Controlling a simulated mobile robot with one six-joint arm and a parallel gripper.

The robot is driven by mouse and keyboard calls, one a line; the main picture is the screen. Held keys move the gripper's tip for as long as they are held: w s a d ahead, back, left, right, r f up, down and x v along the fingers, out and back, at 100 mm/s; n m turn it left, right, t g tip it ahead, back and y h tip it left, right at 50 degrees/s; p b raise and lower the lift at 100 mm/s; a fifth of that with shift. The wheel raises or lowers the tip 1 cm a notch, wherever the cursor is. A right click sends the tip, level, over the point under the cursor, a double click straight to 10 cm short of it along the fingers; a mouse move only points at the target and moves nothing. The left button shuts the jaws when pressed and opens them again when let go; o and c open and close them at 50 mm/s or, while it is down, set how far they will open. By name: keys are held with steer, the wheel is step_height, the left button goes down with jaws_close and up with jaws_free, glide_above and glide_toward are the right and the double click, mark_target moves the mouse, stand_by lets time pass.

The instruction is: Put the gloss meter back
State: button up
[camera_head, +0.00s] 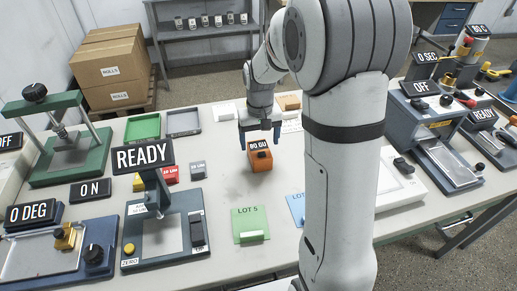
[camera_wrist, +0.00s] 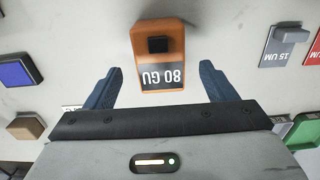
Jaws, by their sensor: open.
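The gloss meter is an orange box (camera_head: 260,158) with a dark display on top reading "80 GU". It sits on the white table near the middle in the head view. In the wrist view the orange gloss meter (camera_wrist: 158,45) lies ahead of the fingers, with a black knob on it. My gripper (camera_head: 260,139) is just above and behind it in the head view. In the wrist view my gripper (camera_wrist: 158,85) has its two blue fingers wide apart, with nothing held between them.
A green LOT 5 card (camera_head: 250,226) and a blue card (camera_head: 296,208) lie in front of the meter. The READY device (camera_head: 162,236) stands to the left. Green (camera_head: 142,127) and grey (camera_head: 184,121) trays lie behind. A brown block (camera_wrist: 26,127) shows in the wrist view.

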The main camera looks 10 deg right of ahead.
mark_target(260, 150)
step_height(260, 150, up, 6)
steer(key=s+r+t, duration=0.2)
steer(key=s+r, duration=0.1)
steer(key=s, duration=1.8)
steer(key=shift+s+a+t, duration=0.15)
steer(key=shift+t, duration=0.15)
